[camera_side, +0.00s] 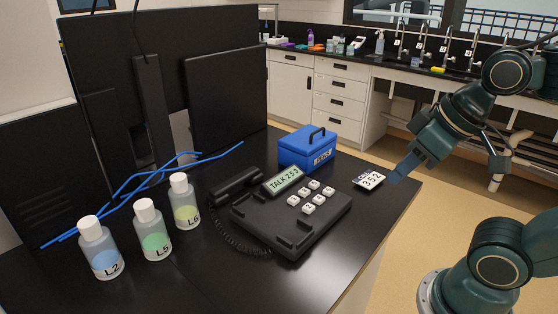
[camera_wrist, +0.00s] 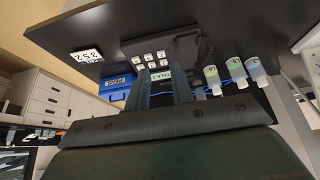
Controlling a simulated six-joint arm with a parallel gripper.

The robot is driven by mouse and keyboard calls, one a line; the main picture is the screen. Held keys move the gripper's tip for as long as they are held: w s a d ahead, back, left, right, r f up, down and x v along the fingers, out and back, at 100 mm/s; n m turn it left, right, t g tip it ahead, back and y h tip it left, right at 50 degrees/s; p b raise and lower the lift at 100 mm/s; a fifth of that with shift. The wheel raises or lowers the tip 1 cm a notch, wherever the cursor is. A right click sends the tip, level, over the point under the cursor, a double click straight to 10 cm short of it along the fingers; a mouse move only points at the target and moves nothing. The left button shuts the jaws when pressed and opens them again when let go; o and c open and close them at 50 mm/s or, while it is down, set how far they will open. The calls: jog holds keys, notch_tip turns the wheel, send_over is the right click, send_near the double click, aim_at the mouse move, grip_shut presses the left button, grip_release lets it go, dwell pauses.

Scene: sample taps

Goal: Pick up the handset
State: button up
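The black handset (camera_side: 236,186) lies along the back left side of the black desk phone (camera_side: 290,222), with its coiled cord (camera_side: 232,240) looping at the left. The phone has several white keys and a display reading "TALK 253". My gripper (camera_side: 396,178) is right of the phone, over the table's right edge near the number card, well apart from the handset. In the wrist view, the two fingers (camera_wrist: 161,88) stand apart with nothing held between them. The phone (camera_wrist: 185,48) is beyond them there; I cannot make out the handset in that view.
A blue box (camera_side: 306,148) stands behind the phone, and a number card (camera_side: 370,179) lies at its right. Bottles L2 (camera_side: 100,250), L5 (camera_side: 153,232) and L6 (camera_side: 185,205) stand left, near blue cables (camera_side: 130,190) and monitors (camera_side: 228,95).

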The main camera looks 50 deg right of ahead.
jog(key=o, duration=0.6)
jog(key=shift+o, duration=0.2)
